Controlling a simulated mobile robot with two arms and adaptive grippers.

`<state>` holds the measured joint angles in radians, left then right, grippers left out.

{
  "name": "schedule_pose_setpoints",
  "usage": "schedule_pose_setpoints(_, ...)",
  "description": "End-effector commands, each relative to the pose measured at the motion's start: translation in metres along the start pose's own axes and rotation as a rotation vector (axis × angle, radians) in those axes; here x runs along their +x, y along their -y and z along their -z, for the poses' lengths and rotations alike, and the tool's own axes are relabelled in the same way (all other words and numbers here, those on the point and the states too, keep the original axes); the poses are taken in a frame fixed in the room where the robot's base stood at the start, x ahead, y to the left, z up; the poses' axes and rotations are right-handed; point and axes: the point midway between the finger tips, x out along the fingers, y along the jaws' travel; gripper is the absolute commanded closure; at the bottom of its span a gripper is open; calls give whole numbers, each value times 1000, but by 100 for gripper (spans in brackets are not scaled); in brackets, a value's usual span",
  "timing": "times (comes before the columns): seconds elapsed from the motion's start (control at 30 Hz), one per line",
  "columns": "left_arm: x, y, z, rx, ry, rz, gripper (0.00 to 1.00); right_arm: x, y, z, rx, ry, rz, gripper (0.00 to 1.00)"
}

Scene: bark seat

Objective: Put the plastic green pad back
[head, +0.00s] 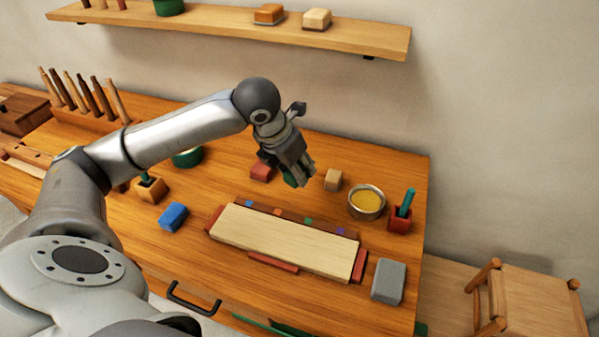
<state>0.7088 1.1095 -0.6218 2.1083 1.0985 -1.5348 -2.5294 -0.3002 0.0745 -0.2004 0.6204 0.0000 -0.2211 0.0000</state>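A small green block (289,181), which looks like the green pad, shows at the fingertips of my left gripper (302,178), partly hidden by the fingers. My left gripper points down over the back middle of the workbench. I cannot tell whether its fingers are closed on the green block or only beside it. A red block (261,172) is just left of the green one, and a tan block (333,180) is to the right. A blue block (173,217) lies left of the pale board. My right gripper is not in view.
A pale board (285,241) lies mid-bench between red stops (359,266). A tin of yellow paste (366,201), a red cup (400,220) and a grey block (388,281) stand right. A tool rack (85,115) is back left. A wall shelf (220,22) hangs above.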

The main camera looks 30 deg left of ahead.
Motion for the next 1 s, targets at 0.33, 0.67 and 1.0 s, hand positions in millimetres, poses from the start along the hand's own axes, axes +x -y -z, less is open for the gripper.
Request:
schedule_pose_setpoints(0.33,29,-28,-22,3,-2,5,84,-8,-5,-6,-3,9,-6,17)
schedule_pose_setpoints(0.67,76,-63,-47,4,-3,6,84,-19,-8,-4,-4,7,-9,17)
schedule_pose_setpoints(1.0,121,-84,-55,7,1,5,84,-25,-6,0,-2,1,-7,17)
